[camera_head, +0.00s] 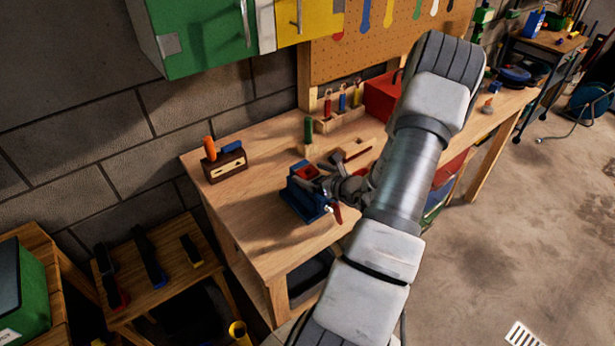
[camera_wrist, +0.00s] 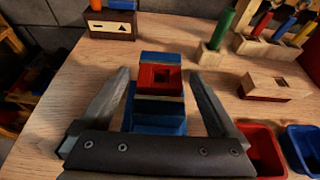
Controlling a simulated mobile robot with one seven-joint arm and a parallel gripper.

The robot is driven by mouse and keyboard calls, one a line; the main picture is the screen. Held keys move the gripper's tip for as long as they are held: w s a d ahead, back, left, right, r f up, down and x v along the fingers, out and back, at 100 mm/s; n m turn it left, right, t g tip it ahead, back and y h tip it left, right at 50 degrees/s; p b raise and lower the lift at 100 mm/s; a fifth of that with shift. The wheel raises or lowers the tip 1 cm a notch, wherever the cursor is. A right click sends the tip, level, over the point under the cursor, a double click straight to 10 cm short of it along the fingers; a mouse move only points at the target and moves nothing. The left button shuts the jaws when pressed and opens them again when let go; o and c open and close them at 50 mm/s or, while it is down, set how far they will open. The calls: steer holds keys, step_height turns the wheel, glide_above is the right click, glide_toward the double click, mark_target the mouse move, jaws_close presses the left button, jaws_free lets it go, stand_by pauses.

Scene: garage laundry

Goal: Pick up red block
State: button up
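In the head view the block (camera_head: 307,171) shows on top of the vise (camera_head: 301,202), near the bench's front edge. My gripper (camera_wrist: 159,74) is open, with one finger on each side of the vise and block. Gaps show between the fingers and the block. In the head view my gripper (camera_head: 318,180) is at the vise, partly hidden by my arm.
A wooden holder (camera_wrist: 110,25) with orange and blue pieces stands behind left. A green cylinder in a wooden base (camera_wrist: 211,56) and a wood-and-red block (camera_wrist: 274,87) are to the right. A red bin (camera_wrist: 262,150) and a blue bin (camera_wrist: 301,146) are at lower right.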

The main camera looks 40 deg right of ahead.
steer(key=c, duration=1.2)
steer(key=shift+c, duration=0.2)
